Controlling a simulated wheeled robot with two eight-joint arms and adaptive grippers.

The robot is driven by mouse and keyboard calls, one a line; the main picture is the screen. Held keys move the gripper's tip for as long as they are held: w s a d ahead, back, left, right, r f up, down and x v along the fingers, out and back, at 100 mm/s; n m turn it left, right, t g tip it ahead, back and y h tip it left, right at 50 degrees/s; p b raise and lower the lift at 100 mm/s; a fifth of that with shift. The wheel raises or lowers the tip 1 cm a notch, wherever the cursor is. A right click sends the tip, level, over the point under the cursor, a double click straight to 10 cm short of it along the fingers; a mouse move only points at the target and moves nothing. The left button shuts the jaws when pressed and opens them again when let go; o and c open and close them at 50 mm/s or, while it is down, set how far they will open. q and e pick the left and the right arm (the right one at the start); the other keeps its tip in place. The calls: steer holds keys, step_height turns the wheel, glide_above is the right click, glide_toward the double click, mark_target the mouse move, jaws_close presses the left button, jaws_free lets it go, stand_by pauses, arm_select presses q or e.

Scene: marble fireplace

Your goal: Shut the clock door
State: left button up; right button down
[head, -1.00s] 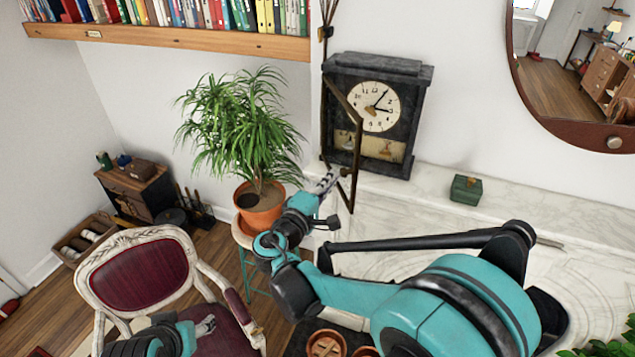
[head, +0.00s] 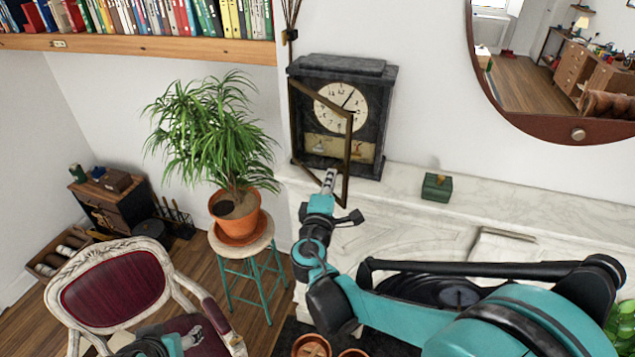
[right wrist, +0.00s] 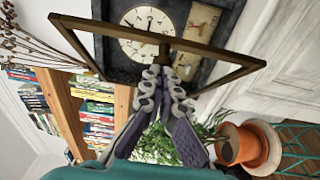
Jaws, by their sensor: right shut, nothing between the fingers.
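The dark clock (head: 375,125) stands on the marble mantel, its white dial facing the room. Its thin framed door (head: 349,150) is hinged at the clock's left side and stands partly open, swung out toward me. My right gripper (head: 331,180) is shut and empty, at the lower part of the door near its free edge. In the right wrist view the shut fingers (right wrist: 165,75) reach up to the door frame (right wrist: 225,55), with the dial behind it. Whether they touch the frame is unclear. My left gripper (head: 192,338) is low at the left, over the chair, partly cut off.
A potted plant (head: 237,222) on a teal-legged stool stands left of the clock. A small green box (head: 437,188) sits on the mantel (head: 510,205) to the right. A round mirror (head: 540,138) hangs at the upper right, and a bookshelf (head: 150,47) is at the upper left.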

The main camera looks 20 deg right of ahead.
steer(key=w+d+b, duration=0.1)
steer(key=w+d, duration=0.3)
steer(key=d, duration=0.5)
steer(key=w+d+b, duration=0.2)
steer(key=w+d, duration=0.3)
steer(key=d, duration=0.4)
steer(key=shift+d+r, duration=0.15)
steer(key=shift+d, duration=0.25)
